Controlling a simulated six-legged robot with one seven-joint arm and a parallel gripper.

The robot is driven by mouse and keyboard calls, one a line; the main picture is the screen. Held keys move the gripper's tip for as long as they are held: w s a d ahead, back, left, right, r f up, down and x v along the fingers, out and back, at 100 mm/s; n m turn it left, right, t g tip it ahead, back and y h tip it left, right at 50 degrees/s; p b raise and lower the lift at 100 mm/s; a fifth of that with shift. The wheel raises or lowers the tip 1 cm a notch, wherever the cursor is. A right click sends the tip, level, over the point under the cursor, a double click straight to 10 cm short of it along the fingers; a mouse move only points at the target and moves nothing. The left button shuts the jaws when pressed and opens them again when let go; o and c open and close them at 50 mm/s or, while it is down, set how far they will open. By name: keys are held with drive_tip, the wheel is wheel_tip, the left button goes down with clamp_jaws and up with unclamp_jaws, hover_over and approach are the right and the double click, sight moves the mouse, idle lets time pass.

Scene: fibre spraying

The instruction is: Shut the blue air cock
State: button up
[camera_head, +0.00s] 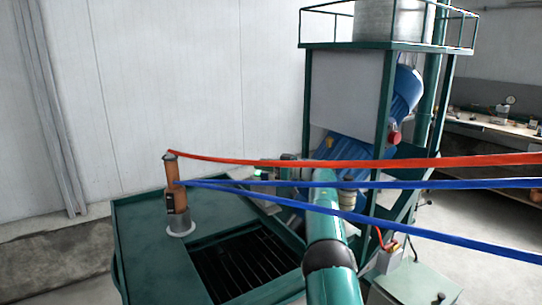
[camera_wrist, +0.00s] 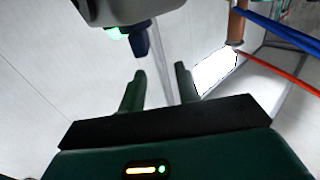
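My gripper (camera_wrist: 159,72) shows in the wrist view with its two dark fingers apart and nothing between them. A small dark-blue piece (camera_wrist: 140,41), which looks like the blue air cock, sits under a dark body at the top of that view, a little beyond the left fingertip. I see no contact, but the depth gap is hard to judge. In the head view, my teal arm reaches forward and my gripper is small near the hoses; the cock cannot be made out there.
An orange-brown upright tool (camera_head: 176,196) stands in a grey holder (camera_head: 181,229) on the green bench (camera_head: 140,240). A red hose (camera_head: 400,162) and blue hoses (camera_head: 440,236) stretch across the view past my arm. A green-framed machine (camera_head: 345,95) stands behind.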

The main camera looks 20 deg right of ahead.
drive_tip(key=s+a+r, duration=0.2)
drive_tip(key=s+r, duration=0.7)
drive_tip(key=s, duration=0.4)
drive_tip(key=shift+a, duration=0.35)
drive_tip(key=shift+o, duration=0.2)
